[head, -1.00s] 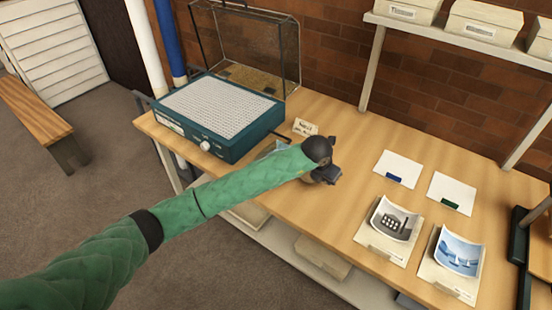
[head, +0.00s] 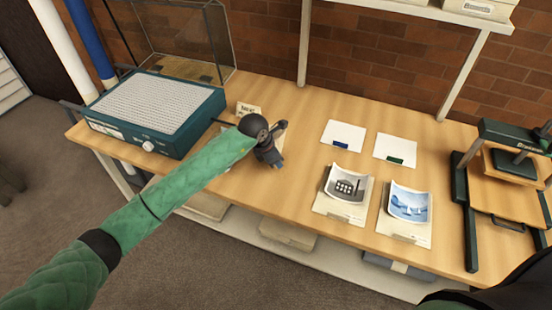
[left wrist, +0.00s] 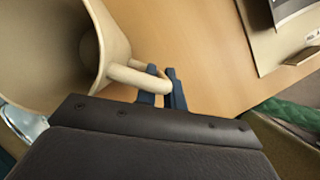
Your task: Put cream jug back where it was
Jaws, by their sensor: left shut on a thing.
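The cream jug (left wrist: 118,45) fills the upper left of the left wrist view, its wide mouth facing the camera. Its handle (left wrist: 135,80) reaches right, between the blue fingers of my left gripper (left wrist: 162,92), which is shut on it. In the head view my left gripper (head: 275,145) is over the table, right of the teal machine and just in front of a small lettered card (head: 248,110). My own arm and gripper hide most or all of the jug there. I cannot tell whether the jug touches the table. My right gripper is out of view.
The teal machine with a pale textured top (head: 160,104) stands on the table (head: 300,105) at left, before a glass case (head: 205,40). Right are two white cards (head: 343,135), (head: 395,150), two picture prints (head: 345,184), (head: 409,203) and a dark-framed press (head: 515,135).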

